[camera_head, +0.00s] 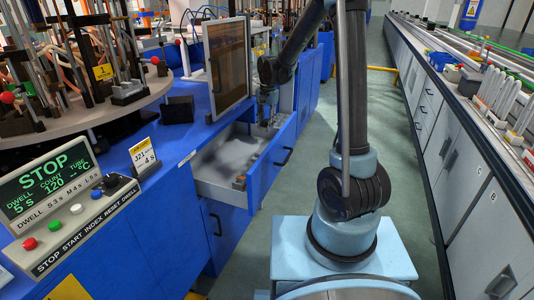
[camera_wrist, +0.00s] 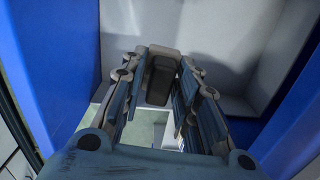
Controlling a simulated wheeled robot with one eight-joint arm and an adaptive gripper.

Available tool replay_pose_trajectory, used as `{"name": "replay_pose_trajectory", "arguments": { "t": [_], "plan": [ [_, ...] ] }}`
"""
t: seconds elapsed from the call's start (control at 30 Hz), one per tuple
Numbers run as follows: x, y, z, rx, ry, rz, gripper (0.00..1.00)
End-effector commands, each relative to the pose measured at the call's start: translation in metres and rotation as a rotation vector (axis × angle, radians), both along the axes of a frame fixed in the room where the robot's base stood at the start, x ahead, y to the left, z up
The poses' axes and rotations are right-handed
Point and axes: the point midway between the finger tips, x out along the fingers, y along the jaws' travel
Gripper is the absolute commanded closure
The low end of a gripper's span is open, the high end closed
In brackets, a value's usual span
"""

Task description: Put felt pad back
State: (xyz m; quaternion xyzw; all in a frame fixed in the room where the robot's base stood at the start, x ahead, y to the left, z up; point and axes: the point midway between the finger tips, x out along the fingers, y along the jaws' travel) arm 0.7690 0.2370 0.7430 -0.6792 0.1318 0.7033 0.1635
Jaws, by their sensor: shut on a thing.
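The felt pad shows in the wrist view as a dark grey block (camera_wrist: 160,80) between my fingertips. My gripper (camera_wrist: 161,72) is shut on it, with a finger on each side. In the head view my gripper (camera_head: 268,116) points down at the far end of the open drawer (camera_head: 212,190); the pad is too small to make out there. The drawer is pale inside with a blue front, and its pale floor and walls lie around the pad in the wrist view. I cannot tell whether the pad touches the drawer floor.
A framed brown panel (camera_head: 227,66) stands beside the drawer. A control box (camera_head: 65,200) reading STOP and a round fixture table (camera_head: 75,120) are at the left.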

Motion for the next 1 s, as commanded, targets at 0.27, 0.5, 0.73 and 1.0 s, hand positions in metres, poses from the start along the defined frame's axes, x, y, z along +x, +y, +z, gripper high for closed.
{"name": "replay_pose_trajectory", "arguments": {
  "t": [0.27,0.5,0.73,1.0],
  "plan": [
    [-0.021,-0.014,-0.002,-0.050,-0.024,0.076,0.97],
    [-0.020,-0.016,-0.038,-0.050,-0.024,0.074,0.97],
    [-0.021,-0.016,-0.055,-0.049,-0.024,0.073,0.97],
    [-0.020,-0.016,-0.086,-0.049,-0.024,0.072,0.97]
  ]
}}
